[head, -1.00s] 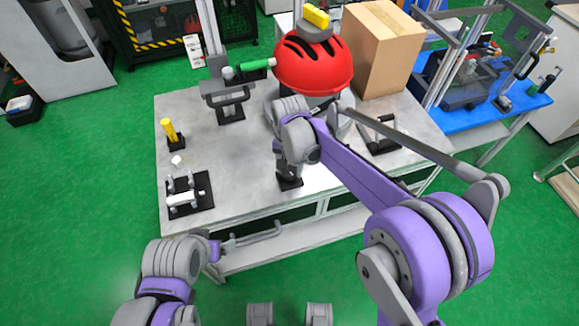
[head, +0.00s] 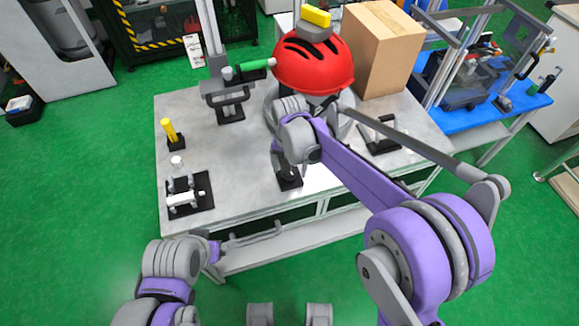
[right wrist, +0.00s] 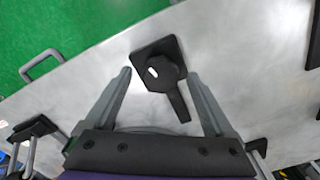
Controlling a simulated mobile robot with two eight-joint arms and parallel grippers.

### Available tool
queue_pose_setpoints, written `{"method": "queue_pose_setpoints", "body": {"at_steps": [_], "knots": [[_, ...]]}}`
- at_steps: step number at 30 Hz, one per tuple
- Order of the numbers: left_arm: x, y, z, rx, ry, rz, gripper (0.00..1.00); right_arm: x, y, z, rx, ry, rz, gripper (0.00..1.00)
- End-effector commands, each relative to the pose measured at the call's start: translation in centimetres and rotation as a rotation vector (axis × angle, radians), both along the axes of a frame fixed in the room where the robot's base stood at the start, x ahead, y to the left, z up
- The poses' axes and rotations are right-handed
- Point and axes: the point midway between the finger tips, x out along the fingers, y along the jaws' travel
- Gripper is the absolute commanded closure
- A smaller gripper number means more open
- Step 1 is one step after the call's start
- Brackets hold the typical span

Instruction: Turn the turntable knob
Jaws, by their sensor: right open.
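The black knob (right wrist: 160,73) sits on a square black base (right wrist: 143,54) and has a handle (right wrist: 178,104) reaching toward my gripper. In the head view its base (head: 289,183) is at the table's front edge, and the gripper partly hides the knob. My right gripper (right wrist: 159,76) is open, with one finger on each side of the knob and visible gaps to both. It also shows in the head view (head: 282,164). A red helmet (head: 312,66) stands behind, on a grey round support. My left gripper (head: 214,250) is low, off the front of the table; its jaws are unclear.
A cardboard box (head: 378,50) stands behind right. The middle left of the tabletop is clear.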

Motion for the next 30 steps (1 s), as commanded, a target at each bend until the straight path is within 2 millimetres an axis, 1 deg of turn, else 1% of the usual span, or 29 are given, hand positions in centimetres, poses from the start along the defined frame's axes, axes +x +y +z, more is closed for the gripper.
{"method": "queue_pose_setpoints", "body": {"at_steps": [4, 8, 21, 25, 30], "knots": [[0.0, 0.0, 0.0, 0.000, 0.000, 0.000, 0.12, 0.0, 0.0, 0.3, 0.000, 0.000, 0.000, 0.12], [0.0, 0.0, 0.2, 0.000, 0.000, 0.000, 0.12, 0.0, 0.0, 1.4, 0.000, 0.000, 0.000, 0.12], [0.1, 0.0, 0.9, 0.000, -0.003, 0.000, 0.12, 0.0, 0.0, 8.2, 0.000, 0.000, 0.000, 0.12], [0.1, 0.0, 1.0, 0.000, -0.003, 0.000, 0.12, 0.0, 0.0, 9.6, 0.000, 0.000, 0.001, 0.12], [0.1, 0.0, 1.1, 0.000, -0.003, 0.000, 0.12, 0.0, 0.0, 10.6, 0.000, 0.000, 0.001, 0.12]]}}
